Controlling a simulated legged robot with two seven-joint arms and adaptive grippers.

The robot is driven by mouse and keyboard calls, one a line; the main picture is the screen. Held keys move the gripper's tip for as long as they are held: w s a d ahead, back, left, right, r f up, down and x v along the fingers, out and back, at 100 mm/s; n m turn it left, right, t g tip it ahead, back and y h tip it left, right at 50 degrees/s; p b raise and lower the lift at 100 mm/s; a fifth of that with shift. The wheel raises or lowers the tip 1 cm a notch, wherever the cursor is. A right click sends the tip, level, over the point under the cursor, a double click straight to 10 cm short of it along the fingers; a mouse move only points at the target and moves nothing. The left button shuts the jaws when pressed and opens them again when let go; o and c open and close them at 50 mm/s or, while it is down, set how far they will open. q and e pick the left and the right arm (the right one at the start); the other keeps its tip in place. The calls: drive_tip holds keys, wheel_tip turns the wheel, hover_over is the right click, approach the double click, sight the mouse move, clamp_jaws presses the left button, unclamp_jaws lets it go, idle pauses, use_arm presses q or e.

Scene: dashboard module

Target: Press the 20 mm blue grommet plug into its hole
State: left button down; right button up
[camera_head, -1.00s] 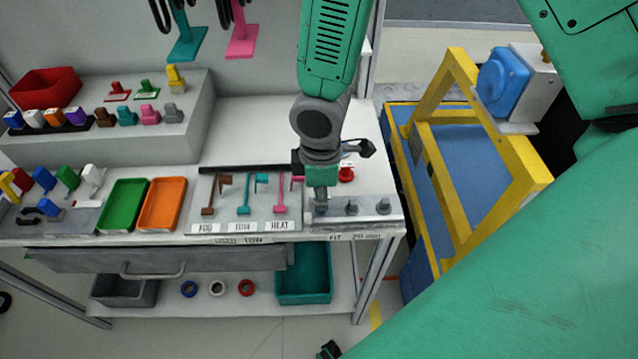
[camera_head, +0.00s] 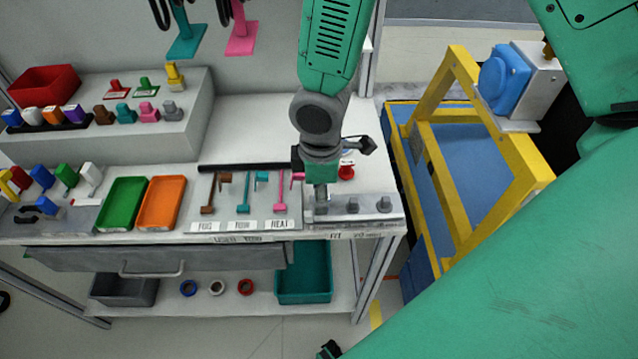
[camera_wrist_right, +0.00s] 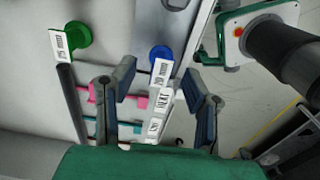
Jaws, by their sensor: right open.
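My right gripper (camera_head: 321,190) hangs over the right part of the bench, pointing down, on the arm that comes in from the top of the head view. In the right wrist view its two fingers (camera_wrist_right: 162,64) are apart, with nothing held. A round blue piece (camera_wrist_right: 160,54), seemingly the blue plug, lies below, between the fingertips in that picture. A small white label overlaps it. In the head view I cannot make the blue piece out; the gripper and wrist cover that spot. Which hole belongs to it cannot be told.
A green round piece (camera_wrist_right: 76,37) and a red one (camera_head: 346,173) are near. A grey strip with grey pegs (camera_head: 352,205) lies at the bench's front right. A yellow frame (camera_head: 465,150) stands right of the bench.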

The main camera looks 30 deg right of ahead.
wheel_tip(320, 180, up, 11)
drive_tip(key=shift+f, duration=0.2)
drive_tip(key=shift+s+f, duration=0.1)
clamp_jaws()
drive_tip(key=m, duration=0.2)
drive_tip(key=f+m+p, duration=0.1)
drive_tip(key=f+m, duration=0.1)
drive_tip(key=m, duration=0.1)
drive_tip(key=shift+s+a+f+m, duration=0.1)
drive_tip(key=shift+s+f+m, duration=0.1)
drive_tip(key=shift+s+m, duration=0.1)
drive_tip(key=shift+w+d+f+m+p, duration=0.2)
drive_tip(key=shift+w+f+m+p, duration=0.15)
drive_tip(key=shift+m, duration=0.55)
wheel_tip(320, 180, down, 6)
drive_tip(key=b, duration=0.7)
